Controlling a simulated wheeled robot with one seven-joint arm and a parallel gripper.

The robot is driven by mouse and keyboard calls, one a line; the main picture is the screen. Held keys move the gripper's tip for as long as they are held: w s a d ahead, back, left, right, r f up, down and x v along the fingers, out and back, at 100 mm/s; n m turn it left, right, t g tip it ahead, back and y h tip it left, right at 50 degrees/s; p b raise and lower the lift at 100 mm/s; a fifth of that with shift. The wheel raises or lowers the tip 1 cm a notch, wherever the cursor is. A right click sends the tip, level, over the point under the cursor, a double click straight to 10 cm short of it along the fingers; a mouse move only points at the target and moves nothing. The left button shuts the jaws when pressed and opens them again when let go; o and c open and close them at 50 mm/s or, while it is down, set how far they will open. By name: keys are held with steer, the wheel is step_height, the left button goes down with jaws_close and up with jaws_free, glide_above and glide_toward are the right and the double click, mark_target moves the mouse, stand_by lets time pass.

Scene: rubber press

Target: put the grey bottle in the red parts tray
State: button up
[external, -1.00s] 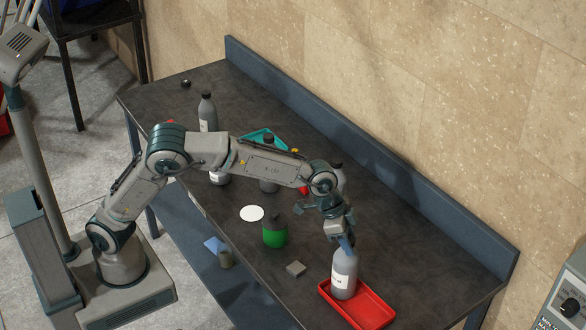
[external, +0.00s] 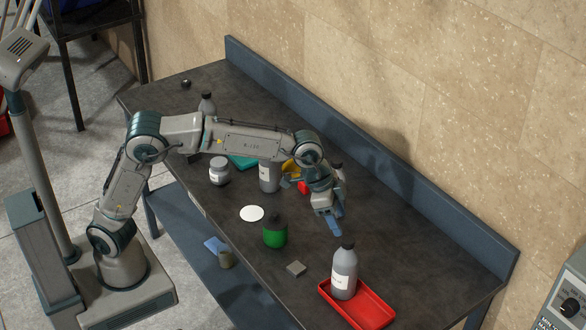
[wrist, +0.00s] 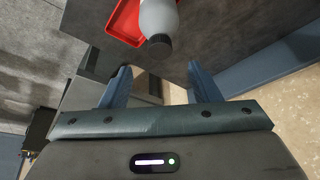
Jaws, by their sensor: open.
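A grey bottle (external: 344,272) with a dark cap and a white label stands upright in the red parts tray (external: 372,309), at its left end, near the bench's right end. In the wrist view the bottle (wrist: 158,20) and the red tray (wrist: 124,22) show at the top. My gripper (external: 336,228) is open and empty, behind the bottle and apart from it. Its two blue fingers (wrist: 158,88) are spread wide in the wrist view, with nothing between them.
A white-labelled jar (external: 219,172) and other grey bottles stand further left, partly behind my arm. A raised blue edge (external: 400,180) runs along the wall.

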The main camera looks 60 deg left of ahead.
steer(key=s+a+r+n, duration=0.2)
steer(key=s+a+n, duration=0.15)
steer(key=a, duration=0.85)
steer(key=s+a+r+n, duration=0.15)
steer(key=s+a, duration=0.35)
steer(key=a, duration=0.7)
steer(key=s+a+f+n+y, duration=0.1)
steer(key=s+a+f+n, duration=0.1)
steer(key=s+a, duration=0.4)
steer(key=s+a+f+n+y, duration=0.2)
steer(key=s+a+f, duration=0.3)
steer(key=s, duration=0.5)
steer(key=shift+s+a+f, duration=0.2)
steer(key=shift+a+f, duration=0.05)
steer(key=shift+a, duration=0.1)
